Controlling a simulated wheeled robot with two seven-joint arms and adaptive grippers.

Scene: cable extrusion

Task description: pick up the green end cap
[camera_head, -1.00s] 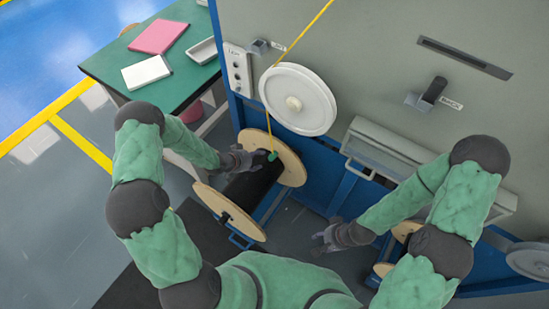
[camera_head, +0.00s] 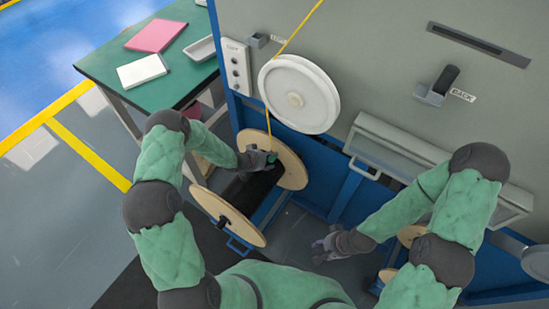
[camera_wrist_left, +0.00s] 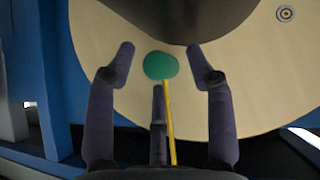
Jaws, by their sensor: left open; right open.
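The green end cap (camera_wrist_left: 160,65) sits at the end of the yellow cable (camera_wrist_left: 170,130), in front of the wooden spool flange. In the head view the end cap (camera_head: 271,157) is small, beside my left gripper (camera_head: 266,157). In the left wrist view my left gripper (camera_wrist_left: 162,62) is open, with a finger on each side of the cap and visible gaps to it. A third finger part is below the cap, beside the cable. My right gripper (camera_head: 322,250) is open and empty over the floor, away from the cap.
The spool (camera_head: 228,217) has two wooden flanges and a black core. A white pulley wheel (camera_head: 299,96) guides the cable on the grey machine (camera_head: 390,70). A green table (camera_head: 105,65) with a pink folder, white book and tray stands at the left.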

